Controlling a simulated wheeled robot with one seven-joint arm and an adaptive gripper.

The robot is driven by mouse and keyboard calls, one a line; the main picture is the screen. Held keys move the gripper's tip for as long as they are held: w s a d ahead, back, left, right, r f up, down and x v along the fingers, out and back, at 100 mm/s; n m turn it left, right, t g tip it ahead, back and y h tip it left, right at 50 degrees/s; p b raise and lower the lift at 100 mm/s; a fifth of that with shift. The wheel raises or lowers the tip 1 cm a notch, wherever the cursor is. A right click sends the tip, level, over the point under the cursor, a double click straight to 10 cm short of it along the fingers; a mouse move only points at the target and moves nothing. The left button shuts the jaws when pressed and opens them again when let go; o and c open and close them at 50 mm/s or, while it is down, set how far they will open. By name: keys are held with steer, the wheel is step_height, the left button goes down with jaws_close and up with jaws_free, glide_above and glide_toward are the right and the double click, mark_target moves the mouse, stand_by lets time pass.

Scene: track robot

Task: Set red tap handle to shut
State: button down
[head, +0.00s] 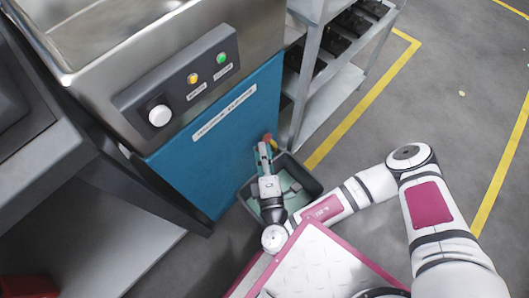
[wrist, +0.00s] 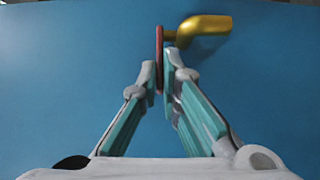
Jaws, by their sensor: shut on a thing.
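The red tap handle (wrist: 159,48) shows edge-on in the wrist view, with its lower part between the two fingertips. The brass tap body (wrist: 205,26) sits beyond it on the blue panel, its spout pointing right. My gripper (wrist: 161,80) is shut on the red handle. In the head view my gripper (head: 263,148) reaches up to the red handle (head: 267,137) at the lower right of the blue panel. The brass body (head: 274,143) is small there and partly hidden. The fingers cover the handle's lower end.
The blue panel (head: 200,165) belongs to a metal machine with a black knob panel (head: 180,85) above. A dark grey bin (head: 310,182) stands on the floor under my gripper. A metal shelf rack (head: 310,70) stands close on the right. The floor farther right is open.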

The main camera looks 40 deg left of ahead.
stand_by(0.3)
steer(key=c, duration=2.1)
jaws_free()
steer(key=shift+o, duration=0.2)
steer(key=shift+w, duration=0.1)
